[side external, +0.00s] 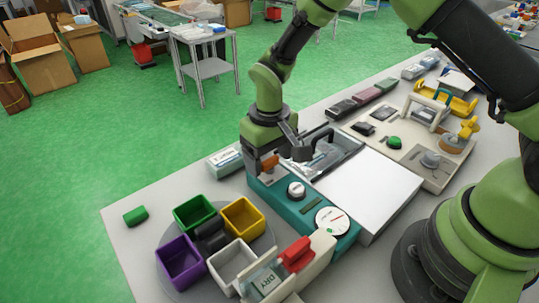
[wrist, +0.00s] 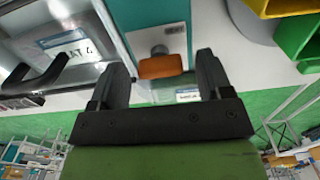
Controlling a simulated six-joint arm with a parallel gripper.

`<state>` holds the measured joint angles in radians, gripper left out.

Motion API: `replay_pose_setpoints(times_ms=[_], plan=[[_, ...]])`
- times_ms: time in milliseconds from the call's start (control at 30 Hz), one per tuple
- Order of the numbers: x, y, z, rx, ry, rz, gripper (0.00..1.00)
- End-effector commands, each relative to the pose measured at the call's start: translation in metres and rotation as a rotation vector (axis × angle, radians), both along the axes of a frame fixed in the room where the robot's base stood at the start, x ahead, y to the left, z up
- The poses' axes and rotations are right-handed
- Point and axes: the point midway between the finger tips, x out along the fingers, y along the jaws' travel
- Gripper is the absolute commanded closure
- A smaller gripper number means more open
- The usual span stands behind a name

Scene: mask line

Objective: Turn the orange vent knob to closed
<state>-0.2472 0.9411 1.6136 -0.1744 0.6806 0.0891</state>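The orange vent knob (wrist: 161,66) is a short bar on the teal unit (wrist: 152,18), lying crosswise in the wrist view with a round grey mount behind it. It also shows in the side view (side external: 269,164), partly covered by my gripper. My gripper (wrist: 163,72) is open, with one dark finger on each side of the knob. A gap shows between the knob and each finger, so I see no contact. How far the fingertips reach in depth is hard to tell.
The teal unit carries a grey knob (side external: 296,190) and a round white dial (side external: 332,221). A clear-lidded tray with a black handle (wrist: 38,85) stands close beside it. Coloured bins, including a green one (side external: 194,212), stand at the front left. A white panel (side external: 368,190) lies to the right.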

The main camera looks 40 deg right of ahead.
Motion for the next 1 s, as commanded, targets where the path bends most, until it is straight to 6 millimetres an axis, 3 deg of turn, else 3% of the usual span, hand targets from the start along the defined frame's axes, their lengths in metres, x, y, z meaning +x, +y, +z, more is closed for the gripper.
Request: replay_pose_setpoints(times_ms=[267,700,1000], plan=[[0.001,0.0,0.009,0.0,-0.003,0.002,0.28],[0.001,0.0,0.088,0.001,-0.004,0.0,0.28],[0.0,0.0,0.099,-0.001,0.001,0.001,0.28]])
